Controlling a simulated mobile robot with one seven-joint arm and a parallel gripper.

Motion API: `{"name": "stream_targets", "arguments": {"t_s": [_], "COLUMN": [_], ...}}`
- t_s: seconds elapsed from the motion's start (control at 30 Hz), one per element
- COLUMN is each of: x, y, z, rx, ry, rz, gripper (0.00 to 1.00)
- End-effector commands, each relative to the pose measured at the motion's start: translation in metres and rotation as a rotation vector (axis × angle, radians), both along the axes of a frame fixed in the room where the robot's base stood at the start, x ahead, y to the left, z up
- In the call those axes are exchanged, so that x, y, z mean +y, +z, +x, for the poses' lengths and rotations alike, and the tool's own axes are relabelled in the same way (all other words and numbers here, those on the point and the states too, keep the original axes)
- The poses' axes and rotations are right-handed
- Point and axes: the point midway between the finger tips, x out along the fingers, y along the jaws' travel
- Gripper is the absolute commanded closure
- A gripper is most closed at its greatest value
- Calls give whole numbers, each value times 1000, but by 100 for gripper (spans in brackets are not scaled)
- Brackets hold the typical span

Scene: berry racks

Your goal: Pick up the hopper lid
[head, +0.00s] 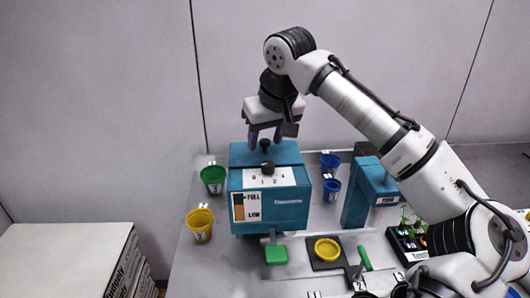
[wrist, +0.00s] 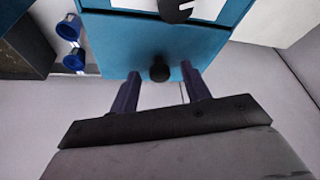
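The hopper lid (head: 240,154) is a flat teal panel on top of the teal hopper box (head: 290,209). A round black knob (head: 265,145) stands up from it. In the wrist view the lid (wrist: 115,55) and its black knob (wrist: 159,72) show in the upper middle. My gripper (head: 264,143) is just above the lid, with its fingers pointing down around the knob's position. In the wrist view my gripper (wrist: 164,82) is open, with one finger on each side of the knob and a gap to it. Contact with the lid cannot be told.
A green cup (head: 213,180) and a yellow cup (head: 200,228) stand left of the hopper. Blue cups (head: 331,187) stand to its right, near a teal stand (head: 372,190). A yellow dish (head: 327,250) and a green pad (head: 276,255) are in front.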

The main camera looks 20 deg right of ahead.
Motion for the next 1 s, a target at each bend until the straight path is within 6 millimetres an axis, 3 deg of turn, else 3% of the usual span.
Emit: {"name": "stream_targets", "arguments": {"t_s": [0.03,0.37,0.77,1.0], "x": [0,0,0,1], "y": [0,1,8,46], "z": [0,0,1,1], "rx": [0,0,-2,-3], "ry": [0,0,0,0], "rz": [0,0,0,0], "gripper": [58,100,100,100]}}
